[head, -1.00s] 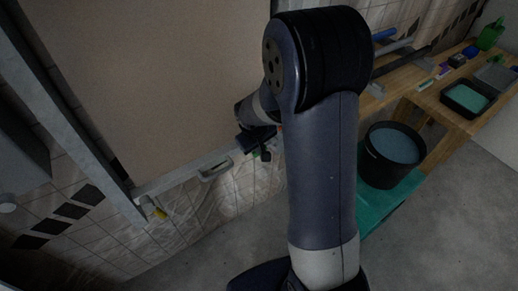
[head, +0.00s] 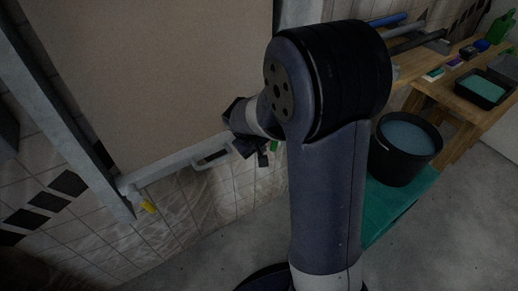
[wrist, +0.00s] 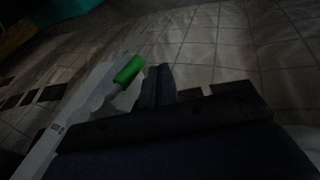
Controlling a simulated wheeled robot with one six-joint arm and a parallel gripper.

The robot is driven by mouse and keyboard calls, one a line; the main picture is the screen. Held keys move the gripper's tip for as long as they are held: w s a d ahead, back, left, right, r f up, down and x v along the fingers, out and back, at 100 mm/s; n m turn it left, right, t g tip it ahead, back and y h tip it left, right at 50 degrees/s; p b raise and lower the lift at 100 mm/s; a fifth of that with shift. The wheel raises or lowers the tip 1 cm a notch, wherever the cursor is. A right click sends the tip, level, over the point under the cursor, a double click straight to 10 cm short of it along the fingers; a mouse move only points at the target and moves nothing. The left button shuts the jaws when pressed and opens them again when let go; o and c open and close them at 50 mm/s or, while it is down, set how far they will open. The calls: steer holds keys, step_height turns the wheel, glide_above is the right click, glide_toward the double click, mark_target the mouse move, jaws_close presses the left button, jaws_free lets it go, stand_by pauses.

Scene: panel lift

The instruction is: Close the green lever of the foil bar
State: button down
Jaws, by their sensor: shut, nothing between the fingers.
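The green lever (wrist: 129,69) shows in the wrist view at upper middle, with a green grip on a pale stem. It stands just left of the fingertips of my gripper (wrist: 158,72); whether they touch I cannot tell. In the head view a small bit of the green lever (head: 274,146) shows beside my arm, mostly hidden. My gripper (head: 264,158) is there at the lower edge of the big panel, shut and empty. The pale bar (wrist: 92,85) runs up to the lever in the wrist view and along the panel's lower edge (head: 170,166) in the head view.
A yellow lever (head: 148,206) sits at the bar's left end. A bucket of water (head: 405,150) stands on a teal mat at right, before a wooden bench (head: 420,85) with trays and tools. The tiled wall is behind. Grey floor at the front is clear.

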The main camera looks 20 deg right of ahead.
steer(key=shift+w+d+f+b, duration=0.15)
steer(key=shift+d+f+b, duration=0.3)
steer(key=shift+f, duration=0.15)
steer(key=shift+w+d+f+b, duration=0.1)
steer(key=shift+d+f+b, duration=0.25)
steer(key=shift+f, duration=0.2)
steer(key=p+v, duration=0.2)
steer(key=v, duration=0.8)
steer(key=shift+r+p, duration=0.4)
steer(key=shift+s, duration=0.1)
steer(key=b+x, duration=0.2)
steer(key=x, duration=0.8)
steer(key=shift+f+b, duration=0.2)
steer(key=shift+b, duration=0.1)
steer(key=shift+a, duration=0.1)
steer(key=shift+f, duration=0.15)
